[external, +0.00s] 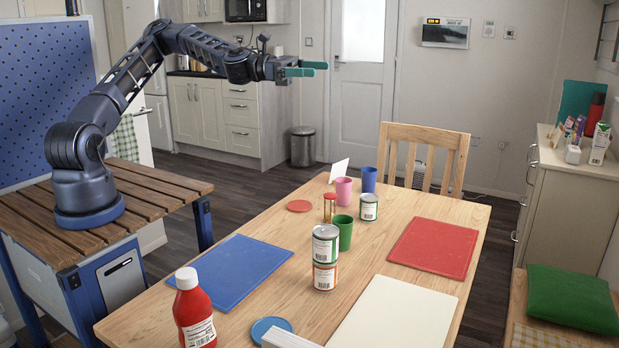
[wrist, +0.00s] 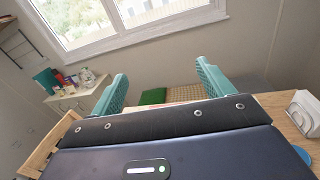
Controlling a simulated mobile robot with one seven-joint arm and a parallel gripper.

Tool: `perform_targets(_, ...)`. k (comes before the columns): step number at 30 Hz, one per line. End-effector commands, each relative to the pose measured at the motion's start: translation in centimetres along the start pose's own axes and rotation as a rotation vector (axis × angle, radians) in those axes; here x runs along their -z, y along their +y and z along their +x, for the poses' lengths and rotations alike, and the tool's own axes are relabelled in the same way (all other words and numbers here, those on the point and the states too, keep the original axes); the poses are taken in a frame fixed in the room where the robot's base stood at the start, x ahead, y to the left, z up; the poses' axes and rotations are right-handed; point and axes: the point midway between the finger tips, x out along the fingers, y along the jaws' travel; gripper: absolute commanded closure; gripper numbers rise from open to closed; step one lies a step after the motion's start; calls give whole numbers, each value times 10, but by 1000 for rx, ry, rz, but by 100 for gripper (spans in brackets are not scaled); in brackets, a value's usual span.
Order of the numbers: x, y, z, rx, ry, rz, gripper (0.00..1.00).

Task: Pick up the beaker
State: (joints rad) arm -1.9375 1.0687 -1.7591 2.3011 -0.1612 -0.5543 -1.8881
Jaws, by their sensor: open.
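Three plain beakers stand upright on the wooden table (external: 275,295) in the external view: a pink beaker (external: 343,191), a blue beaker (external: 369,179) and a green beaker (external: 344,235). I cannot tell which one is meant. My gripper (external: 312,69) has teal fingers, open and empty, high above the table's far end and apart from the beakers. In the wrist view my gripper (wrist: 161,73) points across the room, and no beaker shows there.
Near the beakers stand a small can (external: 368,206), a red-lidded jar (external: 330,208) and a white card (external: 338,171). Blue (external: 232,270), red (external: 435,247) and cream (external: 395,315) mats lie flat. A ketchup bottle (external: 194,312) stands in front. The air around my gripper is clear.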

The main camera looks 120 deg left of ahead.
Motion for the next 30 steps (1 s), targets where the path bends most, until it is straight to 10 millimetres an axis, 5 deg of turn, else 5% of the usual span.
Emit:
perform_targets(11, 102, -9, 0, 3, 4, -4, 20)
perform_targets(14, 144, -13, 0, 4, 4, -6, 20)
perform_targets(24, 333, -26, 0, 2, 5, -5, 20)
perform_targets(30, 402, -31, 0, 2, 2, -1, 20)
